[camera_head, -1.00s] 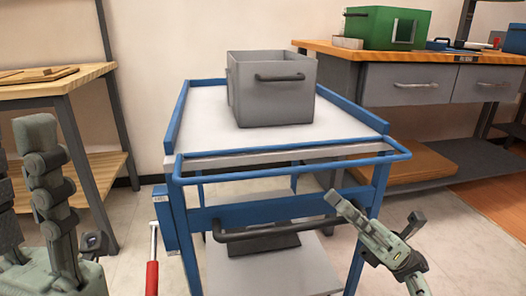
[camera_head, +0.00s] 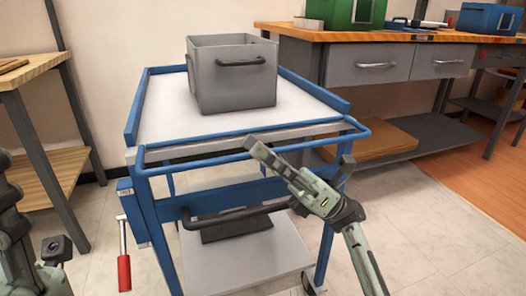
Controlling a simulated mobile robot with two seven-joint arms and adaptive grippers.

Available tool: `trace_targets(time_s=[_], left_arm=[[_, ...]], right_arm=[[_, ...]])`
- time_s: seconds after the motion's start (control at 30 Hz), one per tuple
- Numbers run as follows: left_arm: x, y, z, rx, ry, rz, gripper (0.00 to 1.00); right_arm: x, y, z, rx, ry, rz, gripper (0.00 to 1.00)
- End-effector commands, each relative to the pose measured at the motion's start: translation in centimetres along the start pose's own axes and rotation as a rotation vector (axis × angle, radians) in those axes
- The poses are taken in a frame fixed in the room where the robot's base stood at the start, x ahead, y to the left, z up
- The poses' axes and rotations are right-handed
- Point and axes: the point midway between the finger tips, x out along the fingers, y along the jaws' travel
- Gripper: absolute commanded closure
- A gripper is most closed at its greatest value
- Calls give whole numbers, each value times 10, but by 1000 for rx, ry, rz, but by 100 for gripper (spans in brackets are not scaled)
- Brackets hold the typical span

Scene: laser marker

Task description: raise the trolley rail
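The blue trolley (camera_head: 222,197) stands in front of me with a pale top (camera_head: 165,110) and raised blue edges. A blue tubular rail (camera_head: 215,150) crosses its front at about the height of the top. A dark bent bar (camera_head: 255,213) sits lower, in front of a blue crossbar. A red-handled lever (camera_head: 124,272) hangs at the trolley's left side. My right gripper (camera_head: 298,155) is open and empty, in front of the trolley's right front; its long finger overlaps the front rail in the picture. Contact cannot be told.
A grey bin (camera_head: 235,88) with a dark handle stands on the trolley top. A wooden table (camera_head: 35,70) is on the left. A drawer bench (camera_head: 325,37) with a green box (camera_head: 340,12) and a blue box (camera_head: 490,20) is behind on the right. The floor at right is clear.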

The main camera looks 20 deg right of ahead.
Motion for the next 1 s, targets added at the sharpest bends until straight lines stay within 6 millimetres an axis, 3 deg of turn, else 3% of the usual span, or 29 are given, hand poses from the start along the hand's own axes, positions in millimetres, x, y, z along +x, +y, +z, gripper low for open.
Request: trace_targets(time_s=[0.17,0.43,1.0], left_arm=[[0,0,0,0,0,-5,64],[0,0,0,0,0,-4,64],[4,1,-1,-1,-1,10,64]], right_arm=[[0,0,0,0,0,0,69],[0,0,0,1,-1,0,100],[2,-4,3,16,0,-16,100]])
